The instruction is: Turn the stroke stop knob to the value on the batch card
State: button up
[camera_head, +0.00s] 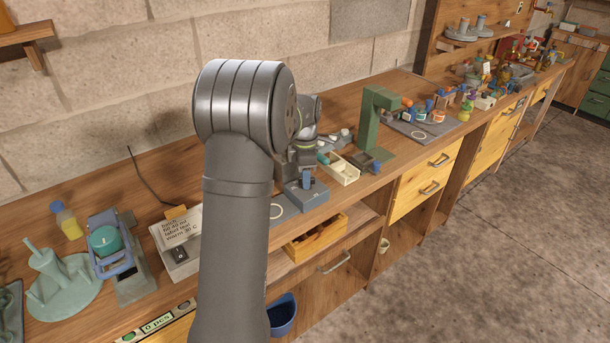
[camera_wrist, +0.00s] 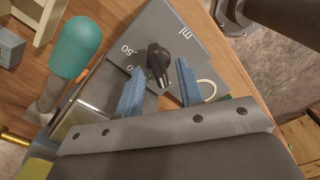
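The black stroke stop knob (camera_wrist: 160,62) stands on a grey panel (camera_wrist: 205,45) marked "50" and "ml" in the wrist view. A small pale mark shows at the panel's upper right of the knob; I cannot read the knob's setting. My gripper (camera_wrist: 160,68) has its two blue fingers apart, one on each side of the knob in the picture. Contact and height over the panel cannot be told. In the head view the gripper is over a grey box (camera_head: 305,200), and the knob cannot be made out. The batch card (camera_head: 178,226) is left of my arm, its text small and partly legible.
A white tray (camera_head: 341,172) and a green stand (camera_head: 373,118) are right of the gripper. The bench's front edge is close, with an open shelf holding a wooden tray (camera_head: 316,238) below.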

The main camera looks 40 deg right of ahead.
grip_shut()
jog(key=shift+m, duration=0.4)
jog(key=m, duration=0.3)
jog(key=shift+w+m, duration=0.1)
jog(key=shift+m, duration=0.2)
jog(key=m, duration=0.3)
jog(key=shift+d+m, duration=0.1)
jog(key=shift+m, duration=0.3)
jog(key=m, duration=0.4)
jog(key=shift+d, duration=0.1)
jog(key=shift+d+m, duration=0.1)
jog(key=shift+m, duration=1.6)
